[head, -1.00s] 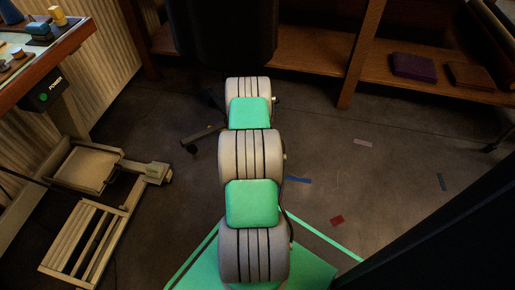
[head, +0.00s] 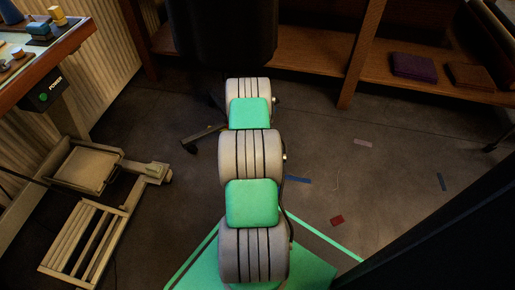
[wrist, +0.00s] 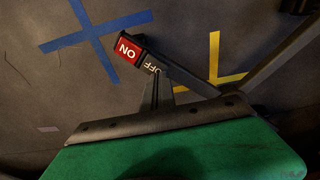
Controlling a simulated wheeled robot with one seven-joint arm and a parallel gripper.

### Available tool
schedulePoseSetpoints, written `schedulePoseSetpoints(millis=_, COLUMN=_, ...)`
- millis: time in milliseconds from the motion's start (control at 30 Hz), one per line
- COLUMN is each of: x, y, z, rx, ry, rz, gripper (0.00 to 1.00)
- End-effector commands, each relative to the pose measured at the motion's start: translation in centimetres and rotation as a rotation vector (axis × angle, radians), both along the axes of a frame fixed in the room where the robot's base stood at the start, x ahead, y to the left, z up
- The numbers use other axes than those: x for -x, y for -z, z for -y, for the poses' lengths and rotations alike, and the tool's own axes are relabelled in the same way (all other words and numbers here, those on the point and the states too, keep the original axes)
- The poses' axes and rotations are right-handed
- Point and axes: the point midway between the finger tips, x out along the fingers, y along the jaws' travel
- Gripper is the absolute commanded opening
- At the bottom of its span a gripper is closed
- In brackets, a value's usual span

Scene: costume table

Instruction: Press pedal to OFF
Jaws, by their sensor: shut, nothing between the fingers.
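The pedal shows in the wrist view, with a red ON label (wrist: 128,48) and a dark OFF label (wrist: 152,67) beside it. The red part lies up and left of the dark part. My gripper (wrist: 157,79) is shut and empty, its narrow dark fingers pointing up the picture at the OFF end. The fingertips overlap the OFF end in the picture; I cannot tell whether they touch it. In the head view, my arm and a dark shape hide the gripper, and I cannot make out the pedal.
Blue tape (wrist: 95,38) and yellow tape (wrist: 214,65) mark the floor. A dark bar (wrist: 285,60) runs right of the pedal. In the head view, a pale metal frame (head: 88,232) and a POWER box with a green light (head: 46,96) stand left. A wooden shelf (head: 325,80) is behind.

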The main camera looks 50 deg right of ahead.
Motion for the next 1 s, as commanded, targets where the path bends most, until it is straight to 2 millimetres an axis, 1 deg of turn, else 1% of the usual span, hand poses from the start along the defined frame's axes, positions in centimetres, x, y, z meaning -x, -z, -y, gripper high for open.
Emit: schedulePoseSetpoints(millis=1000, x=0.0, y=1.6, z=0.0, rx=-0.001, ry=0.0, rz=0.0, gripper=0.0)
